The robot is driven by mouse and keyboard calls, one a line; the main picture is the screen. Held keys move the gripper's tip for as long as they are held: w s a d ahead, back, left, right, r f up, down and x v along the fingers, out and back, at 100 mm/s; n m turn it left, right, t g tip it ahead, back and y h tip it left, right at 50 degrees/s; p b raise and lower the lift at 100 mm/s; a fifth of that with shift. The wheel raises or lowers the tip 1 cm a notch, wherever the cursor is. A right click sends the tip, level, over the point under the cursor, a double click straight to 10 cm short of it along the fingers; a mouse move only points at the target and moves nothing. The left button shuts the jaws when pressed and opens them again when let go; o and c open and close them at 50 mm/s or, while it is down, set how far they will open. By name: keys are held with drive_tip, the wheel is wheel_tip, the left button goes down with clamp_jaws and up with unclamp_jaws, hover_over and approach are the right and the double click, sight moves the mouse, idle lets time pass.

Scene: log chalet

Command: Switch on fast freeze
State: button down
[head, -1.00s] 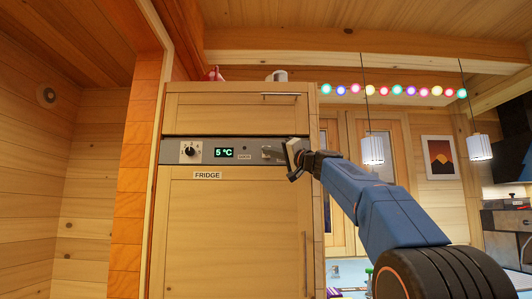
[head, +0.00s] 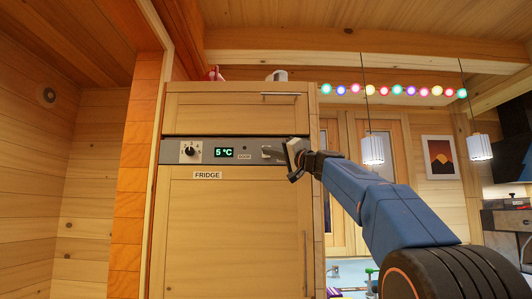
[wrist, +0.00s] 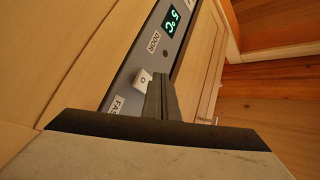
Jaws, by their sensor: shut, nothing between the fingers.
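The fridge control panel (head: 215,152) is a grey strip with a dial (head: 190,151) and a green 5 °C display (head: 223,153). In the wrist view a small white switch (wrist: 143,79) marked "O" sits between a DOOR label (wrist: 153,42) and a partly hidden label starting "FAS" (wrist: 117,105). The same switch (head: 266,152) shows as a pale patch at the panel's right end, partly behind my gripper. My gripper (wrist: 158,80) is shut and empty, its tips right beside the switch. I cannot tell whether they touch it.
The cabinet door marked FRIDGE (head: 235,230) is closed below the panel, with a vertical handle (head: 305,262) at its right. A closed upper door (head: 235,112) has a horizontal handle. Pendant lamps (head: 373,149) hang to the right.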

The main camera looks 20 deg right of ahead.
drive_tip(key=shift+s+a+f, duration=0.1)
drive_tip(key=shift+s+a, duration=0.15)
drive_tip(key=shift+s, duration=0.5)
drive_tip(key=shift+s+a+f, duration=0.1)
drive_tip(key=shift+s+a, duration=0.2)
drive_tip(key=shift+s, duration=0.45)
drive_tip(key=shift+s+a+f, duration=0.1)
drive_tip(key=shift+s+a, duration=0.15)
drive_tip(key=shift+s, duration=0.5)
drive_tip(key=s+a+f+n+g+h, duration=0.1)
drive_tip(key=s+a+f+g, duration=0.4)
drive_tip(key=f, duration=0.7)
drive_tip(key=s+a+f+n+g+h, duration=0.15)
drive_tip(key=s+f, duration=0.45)
drive_tip(key=f, duration=0.6)
drive_tip(key=s+a+f+g+h, duration=0.15)
drive_tip(key=s+a+f, duration=0.4)
drive_tip(key=f, duration=0.75)
drive_tip(key=s+d+f+n+g+h, duration=0.1)
drive_tip(key=s+d+f+g+h, duration=0.1)
drive_tip(key=s+f, duration=1.1)
drive_tip(key=s+d+f+n+g+h, duration=0.1)
drive_tip(key=s+d+f+g+h, duration=0.2)
drive_tip(key=s+f, duration=1)
wheel_tip(320, 180, down, 8)
drive_tip(key=shift+d+f+n+g+h, duration=0.15)
drive_tip(key=shift+d+n+g+h, duration=0.2)
drive_tip(key=shift+d+g, duration=0.6)
drive_tip(key=shift+s, duration=0.1)
